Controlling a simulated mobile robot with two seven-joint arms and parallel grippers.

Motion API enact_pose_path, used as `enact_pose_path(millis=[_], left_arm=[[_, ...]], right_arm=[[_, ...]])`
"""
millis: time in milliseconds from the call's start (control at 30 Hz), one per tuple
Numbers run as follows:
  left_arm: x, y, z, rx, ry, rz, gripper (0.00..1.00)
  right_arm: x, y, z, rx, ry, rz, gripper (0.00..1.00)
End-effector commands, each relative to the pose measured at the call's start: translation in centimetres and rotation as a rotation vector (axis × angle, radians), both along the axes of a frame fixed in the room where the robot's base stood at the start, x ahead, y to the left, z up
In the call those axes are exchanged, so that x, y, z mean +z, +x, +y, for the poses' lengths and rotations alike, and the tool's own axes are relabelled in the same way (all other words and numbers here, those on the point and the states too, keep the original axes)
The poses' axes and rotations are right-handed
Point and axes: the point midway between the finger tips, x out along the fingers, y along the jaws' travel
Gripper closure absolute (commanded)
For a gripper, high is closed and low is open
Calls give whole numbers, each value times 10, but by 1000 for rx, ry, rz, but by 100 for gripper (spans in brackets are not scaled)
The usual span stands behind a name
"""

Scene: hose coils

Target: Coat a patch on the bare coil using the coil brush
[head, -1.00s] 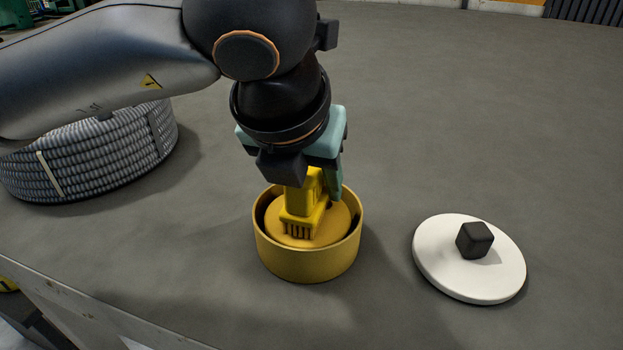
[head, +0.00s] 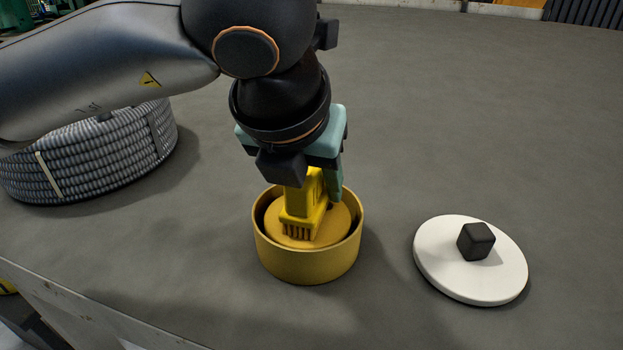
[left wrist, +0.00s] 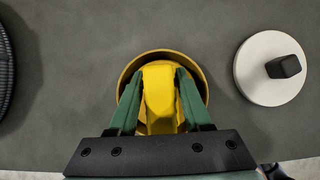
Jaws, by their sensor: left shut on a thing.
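The yellow coil brush (head: 303,208) is upright, with its bristles down inside a round yellow tub (head: 308,262). The bristles seem to touch the orange-yellow surface in the tub. My left gripper (head: 318,180) is shut on the brush's upper part, above the tub. In the left wrist view the green fingers sit on both sides of the brush (left wrist: 159,98). A grey ribbed hose coil (head: 95,158) with a pale tie lies at the left, partly hidden behind my left arm. Whether it carries any coating cannot be told. My right gripper is not in view.
A white round lid (head: 440,262) with a black cube knob (head: 476,241) lies right of the tub. The grey table (head: 470,120) is clear behind the tub and lid. Its front edge runs along the lower left.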

Motion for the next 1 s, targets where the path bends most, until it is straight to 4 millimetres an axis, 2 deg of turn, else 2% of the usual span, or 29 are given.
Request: enact_pose_path(millis=[33,333,1000], left_arm=[[-5,-2,0,-4,10,13,95],[-1,-2,0,-4,10,13,95],[57,-1,0,-1,2,4,95]], right_arm=[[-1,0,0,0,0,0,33],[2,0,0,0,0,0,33],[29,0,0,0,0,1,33]])
